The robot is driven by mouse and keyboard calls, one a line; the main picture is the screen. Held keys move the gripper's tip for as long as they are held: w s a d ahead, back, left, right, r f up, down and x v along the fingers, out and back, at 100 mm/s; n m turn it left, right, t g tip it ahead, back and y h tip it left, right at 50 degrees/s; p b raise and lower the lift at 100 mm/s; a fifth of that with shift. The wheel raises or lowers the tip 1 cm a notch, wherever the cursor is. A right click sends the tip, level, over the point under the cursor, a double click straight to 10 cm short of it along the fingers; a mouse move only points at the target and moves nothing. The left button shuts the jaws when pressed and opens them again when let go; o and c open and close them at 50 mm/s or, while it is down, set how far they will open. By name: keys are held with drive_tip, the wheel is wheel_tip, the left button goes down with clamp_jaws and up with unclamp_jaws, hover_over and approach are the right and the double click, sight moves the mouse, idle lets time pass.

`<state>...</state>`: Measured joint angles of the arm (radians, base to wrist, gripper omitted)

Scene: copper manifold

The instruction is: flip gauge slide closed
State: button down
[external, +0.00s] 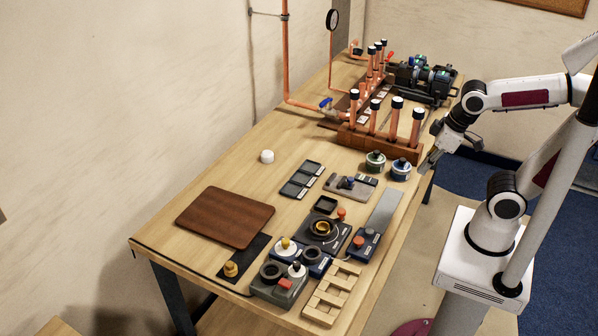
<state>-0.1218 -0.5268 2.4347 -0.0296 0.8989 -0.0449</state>
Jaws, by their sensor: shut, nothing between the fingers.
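My gripper (428,163) hangs shut and empty at the table's right edge, beside the round dials. It appears apart from everything on the table. A grey plate with a small dark sliding piece (347,183) lies mid-table, to the left of and nearer the camera than my gripper. It may be the gauge slide, but it is too small to tell for sure or to read its position.
A wooden rack (380,141) with upright copper tubes stands near my gripper. Two round dials (376,162) (401,168) sit before it. A brown board (225,216) lies at left. Several knob and switch boxes crowd the front. Clear tabletop surrounds the white cap (267,157).

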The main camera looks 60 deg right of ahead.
drive_tip(key=w+a+n+h, duration=0.1)
drive_tip(key=w+n, duration=0.6)
drive_tip(key=n, duration=0.7)
drive_tip(key=w+a+f+n, duration=0.1)
drive_tip(key=w+n, duration=0.5)
drive_tip(key=n, duration=0.8)
drive_tip(key=shift+w+a+f+n+g+h, duration=0.2)
drive_tip(key=shift+w+a+n+g+h, duration=0.15)
drive_tip(key=shift+a, duration=0.45)
drive_tip(key=shift+f, duration=0.15)
